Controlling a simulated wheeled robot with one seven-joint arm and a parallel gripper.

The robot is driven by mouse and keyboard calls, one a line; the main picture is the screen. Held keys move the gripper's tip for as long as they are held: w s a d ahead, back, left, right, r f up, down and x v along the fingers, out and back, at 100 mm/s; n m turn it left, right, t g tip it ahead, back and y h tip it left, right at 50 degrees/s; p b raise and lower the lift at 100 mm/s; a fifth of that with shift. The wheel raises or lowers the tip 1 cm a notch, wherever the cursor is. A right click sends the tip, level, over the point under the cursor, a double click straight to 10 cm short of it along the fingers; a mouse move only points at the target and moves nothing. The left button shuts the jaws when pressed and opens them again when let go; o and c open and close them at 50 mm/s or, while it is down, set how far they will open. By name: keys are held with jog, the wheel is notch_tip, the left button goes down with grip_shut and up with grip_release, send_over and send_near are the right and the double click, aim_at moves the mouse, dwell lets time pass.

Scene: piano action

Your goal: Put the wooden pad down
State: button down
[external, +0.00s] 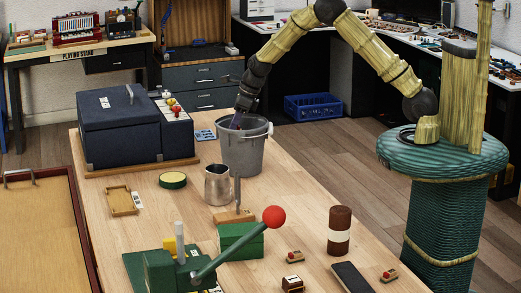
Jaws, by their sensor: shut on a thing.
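My gripper (239,118) points down into the mouth of the grey bucket (243,152) on the wooden table, near the bucket's left inner side. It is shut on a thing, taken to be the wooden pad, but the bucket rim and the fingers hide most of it. Only a small dark, purplish patch shows at the fingertips. I cannot make out the pad's shape, or whether it touches the bucket.
A dark blue case (120,128) is to the left. A red-knobbed lever device (230,245), brown cylinder (339,240) and small red-topped blocks fill the front.

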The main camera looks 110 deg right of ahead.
notch_tip(320, 180, down, 6)
dwell(0.5)
jog(key=shift+f, duration=0.15)
jog(key=shift+f, duration=1.9)
jog(key=shift+f, duration=0.3)
jog(key=shift+f, duration=0.25)
